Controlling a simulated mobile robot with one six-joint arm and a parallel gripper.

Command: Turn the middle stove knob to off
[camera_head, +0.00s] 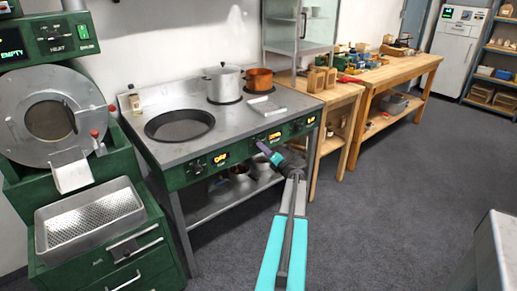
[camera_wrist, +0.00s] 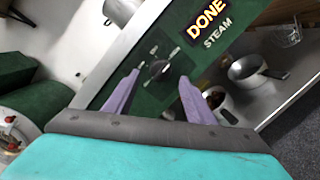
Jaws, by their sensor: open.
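The stove (camera_head: 165,128) has a green front panel with several black knobs and lit displays. The middle knob (camera_wrist: 158,70) shows in the wrist view, round and dark on the green panel, beside a yellow display reading DONE above the word STEAM. In the head view my gripper (camera_head: 266,150) is at the middle of the panel and partly covers this knob. In the wrist view the two purple fingers of my gripper (camera_wrist: 160,78) are open on either side of the knob, with gaps between; contact cannot be told.
A silver pot (camera_head: 222,83), a copper pot (camera_head: 259,79) and a dark pan (camera_head: 180,125) stand on the stove top. Saucepans (camera_wrist: 247,72) sit on the shelf below the panel. A wooden workbench (camera_head: 400,70) is to the right. The grey floor (camera_head: 400,200) is clear.

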